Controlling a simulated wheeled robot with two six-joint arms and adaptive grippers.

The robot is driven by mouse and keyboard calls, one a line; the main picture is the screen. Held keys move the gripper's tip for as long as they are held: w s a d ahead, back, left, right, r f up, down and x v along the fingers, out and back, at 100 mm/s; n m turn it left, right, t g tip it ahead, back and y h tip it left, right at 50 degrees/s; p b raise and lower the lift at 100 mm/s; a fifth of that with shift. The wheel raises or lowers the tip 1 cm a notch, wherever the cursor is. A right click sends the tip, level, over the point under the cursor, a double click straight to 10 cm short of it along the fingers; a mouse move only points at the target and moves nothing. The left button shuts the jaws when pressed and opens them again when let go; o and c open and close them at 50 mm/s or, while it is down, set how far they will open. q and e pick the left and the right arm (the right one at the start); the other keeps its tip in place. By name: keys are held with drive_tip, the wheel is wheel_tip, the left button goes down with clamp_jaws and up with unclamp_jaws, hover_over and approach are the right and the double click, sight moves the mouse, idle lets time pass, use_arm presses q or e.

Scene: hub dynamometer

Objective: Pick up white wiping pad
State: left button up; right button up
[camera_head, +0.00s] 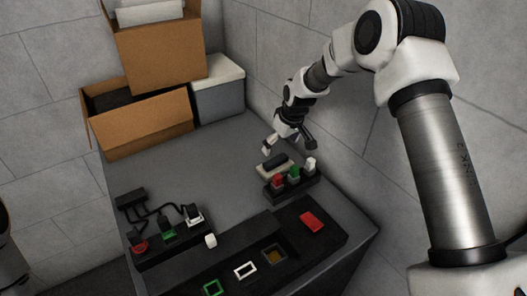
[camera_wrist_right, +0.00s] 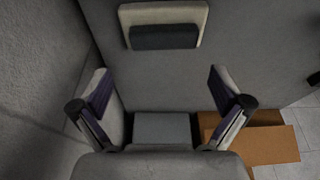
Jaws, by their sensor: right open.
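The white wiping pad (camera_head: 264,172) is a cream block with a dark grip on top. It lies on the grey table behind a black rack. It also shows at the top of the right wrist view (camera_wrist_right: 193,18), ahead of the fingers and apart from them. My right gripper (camera_head: 288,147) is open and empty, above and just behind the pad. In the right wrist view its two fingers (camera_wrist_right: 162,98) stand wide apart with nothing between them. My left gripper is out of view.
The black rack (camera_head: 297,184) in front of the pad holds red, green and white pieces. A black panel (camera_head: 335,238) with coloured frames lies at the front. A wired black block (camera_head: 150,258) is at left. Boxes (camera_head: 150,140) stand at the back. A wall is close on the right.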

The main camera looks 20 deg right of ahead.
sight(276, 160)
drive_tip(key=shift+w+f, duration=0.15)
drive_tip(key=shift+f, duration=0.15)
drive_tip(key=shift+s+a+f+p, duration=0.3)
drive_tip(key=shift+s+f+p, duration=0.55)
drive_tip(key=shift+p, duration=0.25)
drive_tip(key=w+f, duration=0.1)
drive_tip(key=f, duration=0.2)
drive_tip(key=w+f, duration=0.1)
drive_tip(key=shift+w+f+p, duration=0.25)
drive_tip(key=shift+w+p, duration=0.05)
drive_tip(key=shift+s+r, duration=0.15)
drive_tip(key=shift+s, duration=0.05)
drive_tip(key=shift+c, duration=0.4)
drive_tip(key=shift+s+a+r, duration=0.1)
drive_tip(key=shift+s+r, duration=0.1)
drive_tip(key=shift+s, duration=0.05)
drive_tip(key=c, duration=0.7)
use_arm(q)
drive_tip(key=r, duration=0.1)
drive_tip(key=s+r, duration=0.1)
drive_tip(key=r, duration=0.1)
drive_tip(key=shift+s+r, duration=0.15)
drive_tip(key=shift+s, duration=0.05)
use_arm(e)
drive_tip(key=shift+w+f, duration=0.1)
drive_tip(key=shift+w, duration=0.1)
